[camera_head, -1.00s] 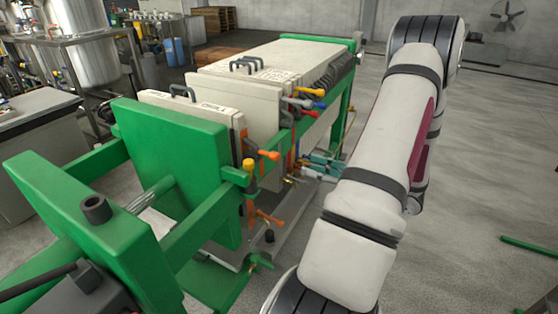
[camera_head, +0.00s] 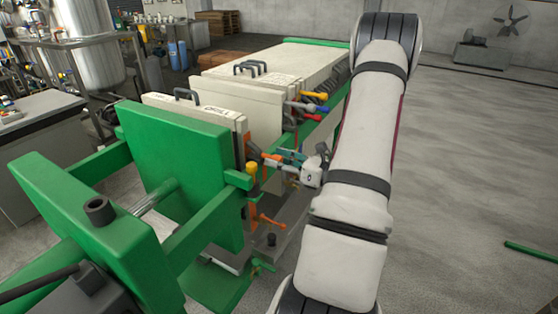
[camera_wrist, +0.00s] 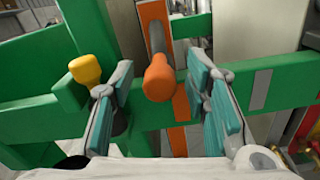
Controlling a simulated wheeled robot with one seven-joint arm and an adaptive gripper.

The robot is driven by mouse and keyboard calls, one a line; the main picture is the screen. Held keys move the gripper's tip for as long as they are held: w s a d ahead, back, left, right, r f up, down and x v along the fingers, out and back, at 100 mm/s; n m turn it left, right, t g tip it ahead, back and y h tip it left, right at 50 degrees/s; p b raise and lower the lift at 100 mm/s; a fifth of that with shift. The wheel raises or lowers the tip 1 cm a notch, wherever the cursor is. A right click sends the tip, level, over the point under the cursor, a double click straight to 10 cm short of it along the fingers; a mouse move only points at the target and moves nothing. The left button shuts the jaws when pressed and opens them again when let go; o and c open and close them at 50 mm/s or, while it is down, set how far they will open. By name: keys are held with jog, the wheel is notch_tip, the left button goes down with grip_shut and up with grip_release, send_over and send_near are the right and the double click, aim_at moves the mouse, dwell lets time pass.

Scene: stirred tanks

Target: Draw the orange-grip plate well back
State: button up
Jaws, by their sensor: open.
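The orange grip (camera_wrist: 160,80) sticks out on a dark stem toward the wrist camera. It stands between the two open teal fingers of my gripper (camera_wrist: 162,108), with visible gaps on both sides. In the head view my gripper (camera_head: 285,160) is at the right side of the filter press, at the orange grip (camera_head: 270,157). The plate (camera_head: 195,122) that seems to carry this grip is cream, with a dark top handle, and stands just behind the green pressure plate (camera_head: 175,165). Its lower part is hidden.
A yellow knob (camera_wrist: 86,70) is close beside the left finger. Green rails (camera_wrist: 250,95) of the frame run across behind the fingers. More cream plates (camera_head: 240,97) with yellow, red and blue grips (camera_head: 310,100) stand farther back. A lower orange handle (camera_head: 270,221) sits below. Open floor lies to the right.

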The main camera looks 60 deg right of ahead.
jog(key=shift+c, duration=0.3)
grip_shut()
jog(key=shift+d, duration=0.1)
jog(key=shift+d, duration=0.8)
jog(key=shift+o, duration=0.3)
grip_release()
jog(key=shift+f, duration=0.1)
jog(key=shift+s, duration=0.1)
